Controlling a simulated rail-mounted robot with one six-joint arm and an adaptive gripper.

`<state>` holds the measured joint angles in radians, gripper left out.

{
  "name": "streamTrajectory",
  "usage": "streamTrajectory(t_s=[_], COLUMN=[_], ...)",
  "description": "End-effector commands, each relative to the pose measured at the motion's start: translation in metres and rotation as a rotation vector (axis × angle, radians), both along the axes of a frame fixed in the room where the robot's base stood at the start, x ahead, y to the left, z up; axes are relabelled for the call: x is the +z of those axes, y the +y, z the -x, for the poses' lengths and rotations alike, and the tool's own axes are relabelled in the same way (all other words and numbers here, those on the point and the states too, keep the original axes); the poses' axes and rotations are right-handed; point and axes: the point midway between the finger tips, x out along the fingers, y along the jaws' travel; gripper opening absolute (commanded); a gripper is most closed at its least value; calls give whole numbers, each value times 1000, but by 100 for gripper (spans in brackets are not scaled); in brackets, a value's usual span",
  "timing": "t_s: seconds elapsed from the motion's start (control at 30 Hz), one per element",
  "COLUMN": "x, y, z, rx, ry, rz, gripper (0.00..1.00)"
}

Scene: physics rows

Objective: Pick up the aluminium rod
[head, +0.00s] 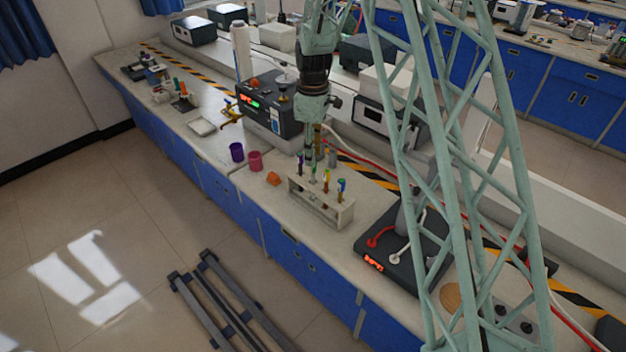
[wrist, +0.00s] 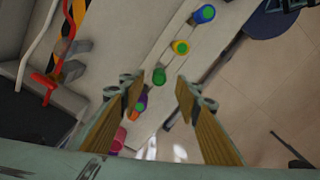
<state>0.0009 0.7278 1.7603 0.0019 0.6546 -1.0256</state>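A pale rack (head: 318,205) on the bench holds several upright rods with coloured tops. In the wrist view they show a blue-green top (wrist: 204,13), a yellow-green top (wrist: 180,47), a green top (wrist: 159,76) and an orange and purple one (wrist: 138,106). I cannot tell which, if any, is the aluminium rod. My gripper (head: 309,154) hangs above the far left end of the rack, pointing down. In the wrist view my gripper (wrist: 160,92) is open, with the green top showing in the gap between its two fingers. Nothing is held.
A purple cup (head: 237,152), a pink cup (head: 255,161) and an orange lump (head: 273,179) stand left of the rack. A dark hotplate device (head: 375,262) stands to the right. The bench's front edge is close to the rack.

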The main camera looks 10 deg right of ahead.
Motion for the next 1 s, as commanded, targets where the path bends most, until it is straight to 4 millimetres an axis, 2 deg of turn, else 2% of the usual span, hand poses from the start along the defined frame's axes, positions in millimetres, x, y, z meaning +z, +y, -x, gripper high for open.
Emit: streamTrajectory(t_s=[0.5,1.0], x=[-44,-48], y=[0,0], z=[-1,-1], rx=[0,0], ry=[1,1], rz=[0,-1], gripper=[30,30])
